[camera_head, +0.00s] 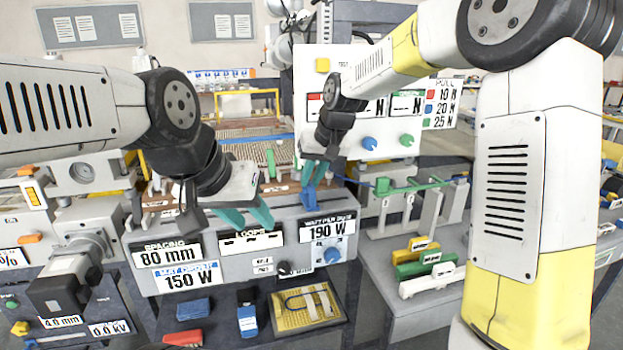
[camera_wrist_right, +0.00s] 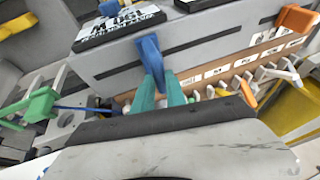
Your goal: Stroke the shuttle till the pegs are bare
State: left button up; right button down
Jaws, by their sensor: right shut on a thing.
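My right gripper (camera_head: 317,172) has teal fingers shut on a blue piece (camera_head: 308,198), which may be the shuttle. The piece is just behind the grey box's top edge. In the right wrist view the gripper (camera_wrist_right: 158,88) pinches the lower end of the blue piece (camera_wrist_right: 150,55) beside the grey box. White pegs (camera_wrist_right: 285,74) line a brown numbered strip (camera_wrist_right: 240,64); I cannot tell what is looped on them. My left gripper (camera_head: 246,216) is in front of the grey box, its teal fingers apart and empty.
The grey box (camera_head: 225,262) carries label plates and a blue knob (camera_head: 332,255). A white panel (camera_head: 377,62) stands behind. A green-topped fixture (camera_head: 420,187) is at right. A yellow tray (camera_head: 307,305) sits below. A thin blue rod (camera_wrist_right: 85,108) shows in the wrist view.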

jog(key=w+d, duration=0.1)
jog(key=d, duration=0.1)
jog(key=w+d, duration=0.1)
jog(key=d, duration=0.2)
jog(key=w+d, duration=0.1)
jog(key=d, duration=0.2)
jog(key=shift+w+d, duration=0.1)
jog(key=c, duration=1.4)
grip_release()
jog(key=shift+d, duration=0.15)
jog(key=shift+o, duration=0.2)
jog(key=shift+r, duration=0.15)
jog(key=v, duration=0.7)
jog(key=shift+r, duration=0.25)
jog(key=shift+s, duration=0.25)
